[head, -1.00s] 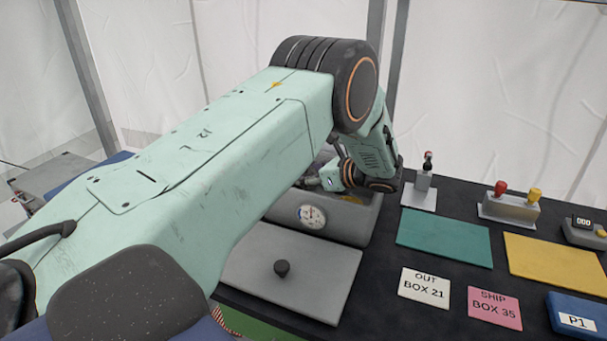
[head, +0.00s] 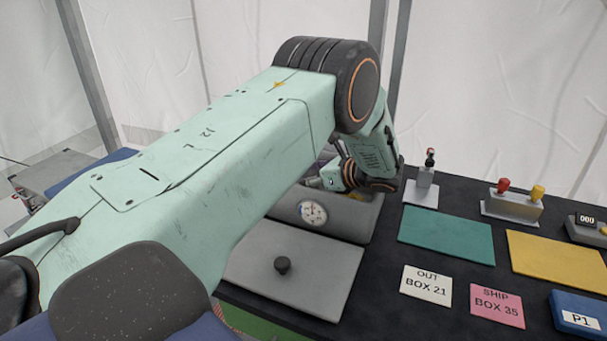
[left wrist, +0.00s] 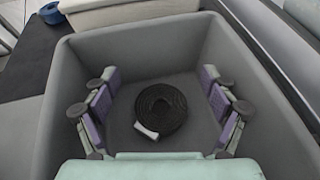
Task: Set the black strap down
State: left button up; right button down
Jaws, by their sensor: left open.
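The black strap (left wrist: 163,104) is a coiled roll with a white end tag, lying on the floor of a grey bin (left wrist: 75,62) in the left wrist view. My left gripper (left wrist: 163,112) is open, with its purple-padded fingers apart on either side of the strap and not touching it. In the head view my left arm reaches over the grey bin (head: 345,222), which has a round gauge on its front. The arm hides the bin's inside and most of the left gripper there. My right gripper is not in view.
A grey lid with a black knob (head: 315,280) lies before the bin. To the right on the black table are a teal mat (head: 446,236), a yellow mat (head: 560,260), label cards (head: 426,286), a lever stand (head: 422,190) and a blue P1 box (head: 575,318).

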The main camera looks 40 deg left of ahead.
pick_arm(q)
jog(key=shift+r, duration=0.3)
jog(key=v, duration=1.1)
jog(key=shift+s+r, duration=0.1)
jog(key=shift+r, duration=0.3)
jog(key=shift+d+r, duration=0.2)
jog(key=shift+d, duration=0.2)
